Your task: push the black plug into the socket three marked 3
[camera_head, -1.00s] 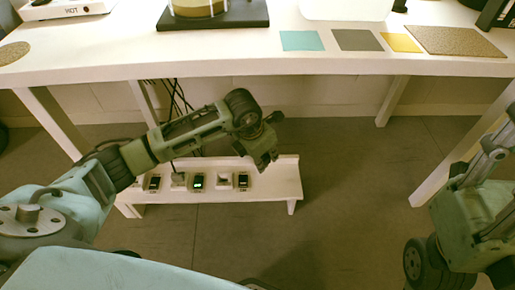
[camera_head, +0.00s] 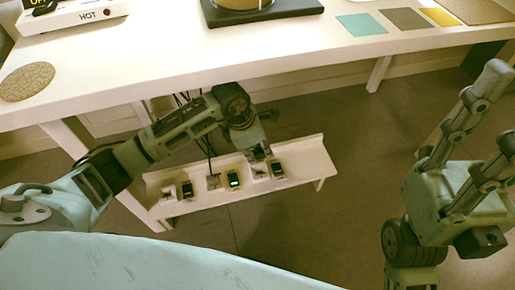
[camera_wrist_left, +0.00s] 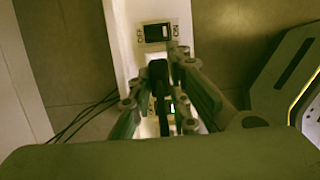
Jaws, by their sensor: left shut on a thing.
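My left gripper (camera_head: 258,153) points down at the right end of the low white shelf, shut on the black plug. The plug (camera_wrist_left: 157,72) shows as a dark block between the fingers in the left wrist view; in the head view the gripper hides it. The gripper is at the rightmost socket (camera_head: 261,172), taken as socket three; its 3 mark is not readable. The fingers cover most of the socket, so I cannot tell how far the plug is in. My right gripper (camera_head: 500,104) is raised at the right edge, fingers apart and empty.
Beside the socket is a dark OFF/ON switch (camera_head: 277,169), also in the left wrist view (camera_wrist_left: 157,32). Another switch (camera_head: 233,180) glows green. A plug with a cord stands in the middle socket (camera_head: 213,181). The white table (camera_head: 200,75) overhangs behind the shelf.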

